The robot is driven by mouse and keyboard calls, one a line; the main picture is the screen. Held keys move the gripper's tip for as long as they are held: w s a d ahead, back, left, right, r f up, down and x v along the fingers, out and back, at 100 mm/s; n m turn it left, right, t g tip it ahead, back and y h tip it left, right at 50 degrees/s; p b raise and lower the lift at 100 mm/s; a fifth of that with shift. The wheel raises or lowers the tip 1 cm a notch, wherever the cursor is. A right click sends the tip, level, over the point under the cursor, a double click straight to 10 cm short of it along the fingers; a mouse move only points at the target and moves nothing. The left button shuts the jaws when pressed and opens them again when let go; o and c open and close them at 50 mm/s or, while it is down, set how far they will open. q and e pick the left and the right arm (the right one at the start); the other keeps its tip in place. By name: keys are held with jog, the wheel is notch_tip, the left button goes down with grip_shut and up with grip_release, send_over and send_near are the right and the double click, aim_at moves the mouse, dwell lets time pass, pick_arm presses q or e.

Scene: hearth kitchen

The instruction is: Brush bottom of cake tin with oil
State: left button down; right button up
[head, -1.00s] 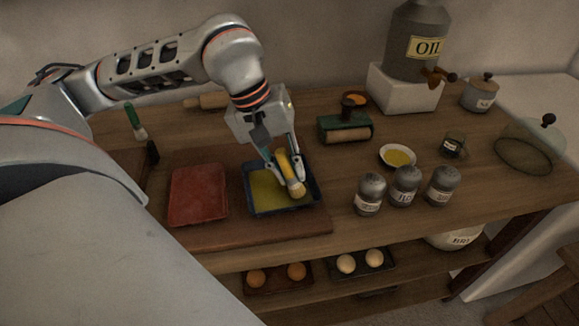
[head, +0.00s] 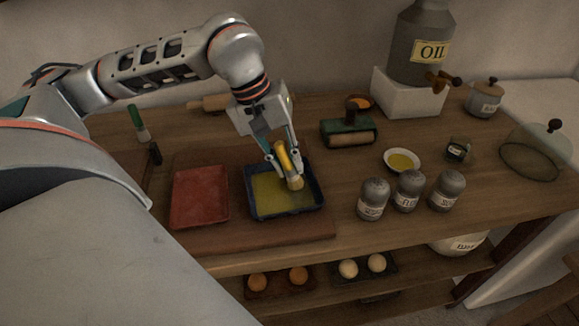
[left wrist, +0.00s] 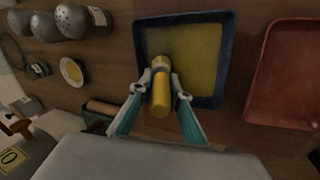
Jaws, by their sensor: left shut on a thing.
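The dark blue cake tin (head: 320,203) lies on a brown board on the worktop. Its bottom looks yellow and oily, and it also shows in the left wrist view (left wrist: 226,60). My left gripper (head: 284,160) is shut on a yellow-handled brush (head: 283,158) over the tin's right half. The brush's pale bristle end points down at the tin's bottom; I cannot tell whether it touches. In the left wrist view the brush (left wrist: 160,98) sits between both fingers. A white bowl of yellow oil (head: 402,161) stands to the right. My right gripper is not in view.
A red tin (head: 200,196) lies left of the blue one. Three shakers (head: 409,190) stand at the right front. A green-and-wood tool (head: 348,130), an oil canister (head: 418,45) on a white block and a glass dome (head: 537,150) stand farther back and right. Eggs sit on the shelf below.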

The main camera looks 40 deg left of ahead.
pick_arm(q)
jog(key=shift+w+a, duration=0.55)
jog(key=shift+a, duration=0.2)
jog(key=shift+w+a, duration=0.5)
jog(key=shift+a, duration=0.2)
jog(key=shift+s+d+p, duration=0.5)
jog(key=shift+s+d, duration=0.4)
jog(key=shift+d, duration=0.3)
jog(key=shift+s+d+f, duration=0.1)
jog(key=shift+s+d, duration=0.55)
jog(key=shift+d, duration=0.2)
jog(key=shift+s+d+f, duration=0.1)
jog(key=shift+s+d, duration=0.5)
jog(key=shift+d, duration=0.2)
jog(key=shift+w+a+r, duration=0.1)
jog(key=shift+w+a, duration=0.5)
jog(key=shift+a, duration=0.2)
jog(key=shift+w+a+r, duration=0.1)
jog(key=shift+w+a, duration=0.45)
jog(key=shift+a, duration=0.2)
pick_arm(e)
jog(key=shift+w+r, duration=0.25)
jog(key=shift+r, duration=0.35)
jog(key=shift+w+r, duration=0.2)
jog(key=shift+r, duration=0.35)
